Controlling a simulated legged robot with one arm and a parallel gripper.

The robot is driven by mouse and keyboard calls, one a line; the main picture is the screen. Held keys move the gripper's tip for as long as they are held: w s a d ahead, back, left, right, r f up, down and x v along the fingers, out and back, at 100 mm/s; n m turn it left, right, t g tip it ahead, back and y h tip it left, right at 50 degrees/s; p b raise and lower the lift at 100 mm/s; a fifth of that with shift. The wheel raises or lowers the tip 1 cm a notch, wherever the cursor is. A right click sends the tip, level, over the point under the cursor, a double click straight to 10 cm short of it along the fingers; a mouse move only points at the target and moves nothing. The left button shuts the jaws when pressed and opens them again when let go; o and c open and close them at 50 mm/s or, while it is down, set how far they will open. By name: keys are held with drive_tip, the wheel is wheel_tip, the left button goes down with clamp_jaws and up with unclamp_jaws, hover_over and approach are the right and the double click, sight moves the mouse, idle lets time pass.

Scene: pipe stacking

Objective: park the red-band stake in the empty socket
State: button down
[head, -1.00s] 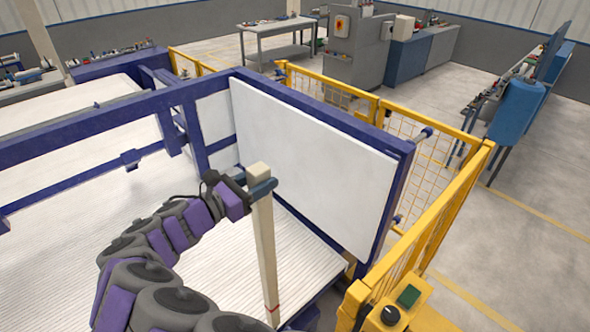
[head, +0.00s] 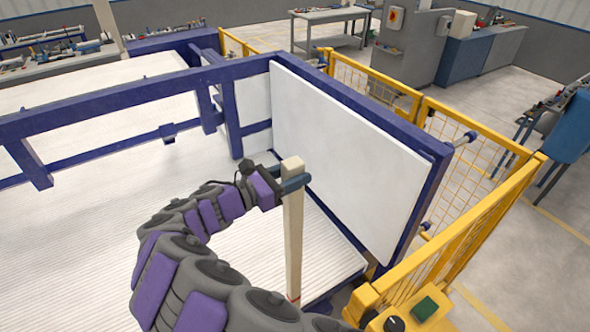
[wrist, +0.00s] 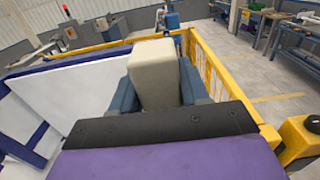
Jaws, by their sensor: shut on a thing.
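The red-band stake (head: 293,235) is a long pale square post, held nearly upright in the head view. Its red band shows low on it, near the bottom edge of the picture, and its lower end is hard to make out. My gripper (head: 293,182) is shut on the stake just below its top. In the wrist view the stake's top (wrist: 154,72) stands between the two blue-grey fingers of my gripper (wrist: 154,92). No socket can be made out in either view.
A white ribbed bed (head: 90,250) with a blue frame (head: 120,100) lies left and behind. A white panel (head: 345,165) stands behind the stake.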

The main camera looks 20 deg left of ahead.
sight(300, 205)
wheel_tip(300, 205, down, 9)
drive_tip(key=b, duration=0.4)
drive_tip(key=shift+d, duration=0.1)
drive_tip(key=shift+s, duration=0.1)
drive_tip(key=shift+d, duration=0.75)
drive_tip(key=shift+a+f+p, duration=0.35)
drive_tip(key=shift+a+f, duration=0.05)
drive_tip(key=shift+a, duration=0.35)
drive_tip(key=shift+d, duration=0.8)
drive_tip(key=shift+a+f, duration=0.6)
drive_tip(key=shift+f, duration=0.1)
drive_tip(key=shift+d+f, duration=0.2)
drive_tip(key=shift+d, duration=0.35)
